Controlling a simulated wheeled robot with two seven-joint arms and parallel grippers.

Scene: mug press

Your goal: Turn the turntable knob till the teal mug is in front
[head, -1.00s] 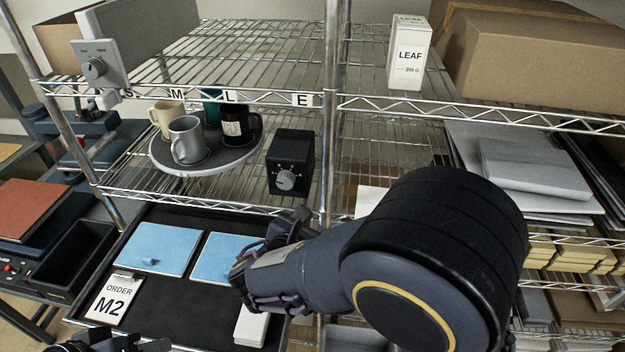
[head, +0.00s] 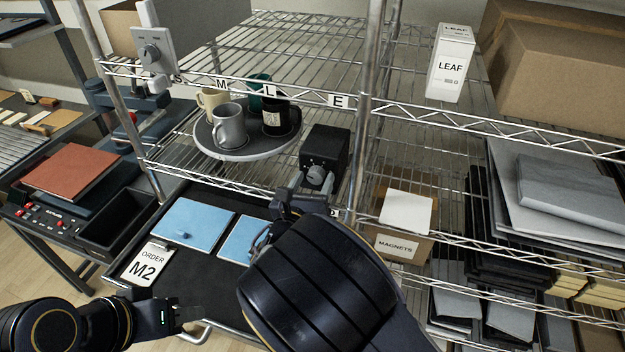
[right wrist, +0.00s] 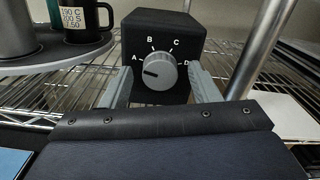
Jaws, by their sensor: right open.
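The teal mug (head: 257,85) stands at the back of the round grey turntable (head: 247,153), partly hidden by other mugs. A grey mug (head: 229,127) is at the front, a cream mug (head: 208,100) at the back left and a black mug (head: 279,116) at the right. The knob (head: 316,174) sits on a black box beside the turntable. In the right wrist view the knob (right wrist: 154,71) has its white mark pointing left, near A. My right gripper (right wrist: 158,88) is open, its fingers either side of the knob. My left gripper (head: 190,318) is low, far from the turntable.
The upper shelf rail (head: 300,97) runs above the mugs, and a shelf post (head: 364,110) stands right of the knob box. Below lies a dark tray with blue pads (head: 193,222) and an order card (head: 147,264). A magnets box (head: 398,246) is at the right.

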